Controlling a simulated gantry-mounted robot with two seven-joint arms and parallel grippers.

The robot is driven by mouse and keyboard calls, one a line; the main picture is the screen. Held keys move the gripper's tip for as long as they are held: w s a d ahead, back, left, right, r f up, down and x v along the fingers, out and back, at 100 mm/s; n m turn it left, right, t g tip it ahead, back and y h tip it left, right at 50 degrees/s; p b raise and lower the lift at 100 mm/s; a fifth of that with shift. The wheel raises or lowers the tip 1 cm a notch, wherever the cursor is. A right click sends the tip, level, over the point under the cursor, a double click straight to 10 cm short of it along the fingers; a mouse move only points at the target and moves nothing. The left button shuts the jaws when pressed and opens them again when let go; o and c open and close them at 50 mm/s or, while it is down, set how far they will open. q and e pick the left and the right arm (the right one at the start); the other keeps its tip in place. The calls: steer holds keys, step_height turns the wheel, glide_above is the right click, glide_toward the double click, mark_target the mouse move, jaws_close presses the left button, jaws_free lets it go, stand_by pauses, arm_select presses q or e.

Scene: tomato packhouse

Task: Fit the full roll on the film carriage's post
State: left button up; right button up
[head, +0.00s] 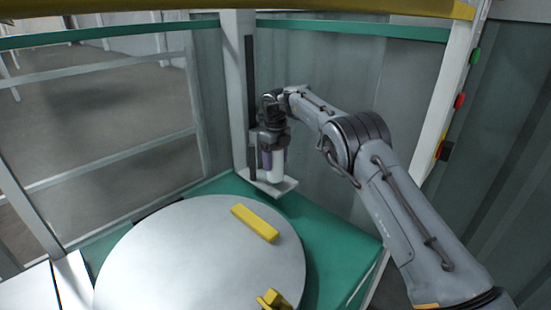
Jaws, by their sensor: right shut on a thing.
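The film carriage (288,186) is a pale plate at the foot of a dark vertical rail on the white mast. My right gripper (272,150) points down over the plate and is shut on the full roll (278,167), a white upright cylinder. The roll's lower end is at or just above the plate; I cannot tell whether it touches. The carriage's post is not clearly visible, so I cannot tell whether the roll is around it. A dark purplish part shows beside the roll's left side. My left gripper is not in view.
A large round grey turntable (190,265) fills the front, with a yellow bar (255,223) and another yellow piece (272,299) on it. The white mast (236,100) stands close behind the carriage. A frame with buttons (460,100) stands at right.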

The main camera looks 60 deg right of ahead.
steer(key=shift+f+b, duration=0.45)
steer(key=shift+f, duration=0.35)
steer(key=o, duration=1)
steer(key=shift+r, duration=0.1)
steer(key=shift+r+p, duration=1)
steer(key=shift+r, duration=0.05)
steer(key=shift+r+p, duration=2.15)
steer(key=shift+r, duration=0.75)
